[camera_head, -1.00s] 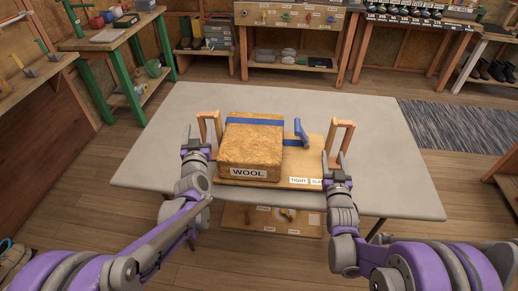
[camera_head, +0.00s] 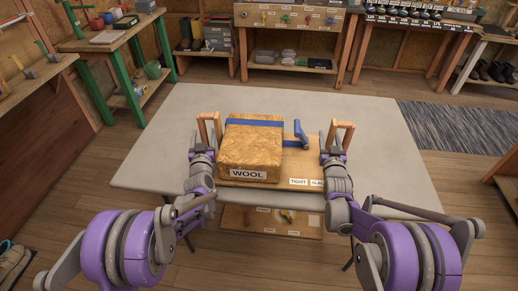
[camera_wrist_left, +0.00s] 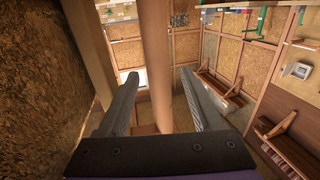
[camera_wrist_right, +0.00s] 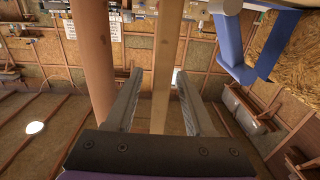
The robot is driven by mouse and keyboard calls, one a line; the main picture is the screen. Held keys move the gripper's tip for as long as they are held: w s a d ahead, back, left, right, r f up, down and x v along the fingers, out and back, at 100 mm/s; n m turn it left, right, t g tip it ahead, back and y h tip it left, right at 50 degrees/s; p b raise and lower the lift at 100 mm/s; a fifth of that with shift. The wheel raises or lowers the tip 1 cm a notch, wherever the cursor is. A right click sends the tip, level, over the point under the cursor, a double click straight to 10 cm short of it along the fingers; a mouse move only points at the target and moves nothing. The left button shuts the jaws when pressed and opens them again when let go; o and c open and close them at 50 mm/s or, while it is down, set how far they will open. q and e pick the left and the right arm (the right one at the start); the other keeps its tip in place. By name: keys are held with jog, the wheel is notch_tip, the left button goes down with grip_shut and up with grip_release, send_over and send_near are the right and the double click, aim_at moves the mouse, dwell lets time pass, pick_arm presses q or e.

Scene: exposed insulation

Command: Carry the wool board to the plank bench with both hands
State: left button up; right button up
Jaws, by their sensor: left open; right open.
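The wool board (camera_head: 305,170) lies on the grey table, with a WOOL-labelled block (camera_head: 251,152) under a blue strap, a blue lever (camera_head: 300,133) and TIGHT and SLACK labels. It has an upright wooden handle at each end. My left gripper (camera_head: 203,142) is open at the left handle (camera_head: 208,118); in the left wrist view an upright bar (camera_wrist_left: 156,60) stands between its fingers. My right gripper (camera_head: 332,141) is open at the right handle (camera_head: 344,126); in the right wrist view a bar (camera_wrist_right: 166,65) stands between its fingers. I cannot tell which bench is the plank bench.
The grey table (camera_head: 392,150) is bare around the board. A green-legged workbench (camera_head: 100,43) stands at the back left, and a wooden bench (camera_head: 290,17) with a lower shelf at the back. A dark striped rug (camera_head: 460,128) lies right of the table. Floor shows between them.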

pick_arm(q)
jog(key=shift+w, duration=0.3)
pick_arm(e)
jog(key=shift+w, duration=0.2)
pick_arm(q)
jog(key=shift+c, duration=0.4)
pick_arm(e)
jog(key=shift+c, duration=0.3)
pick_arm(q)
jog(key=c, duration=0.7)
pick_arm(e)
jog(key=c, duration=0.7)
pick_arm(q)
grip_shut()
pick_arm(e)
grip_shut()
pick_arm(q)
jog(key=shift+r, duration=0.15)
pick_arm(e)
jog(key=shift+r, duration=0.1)
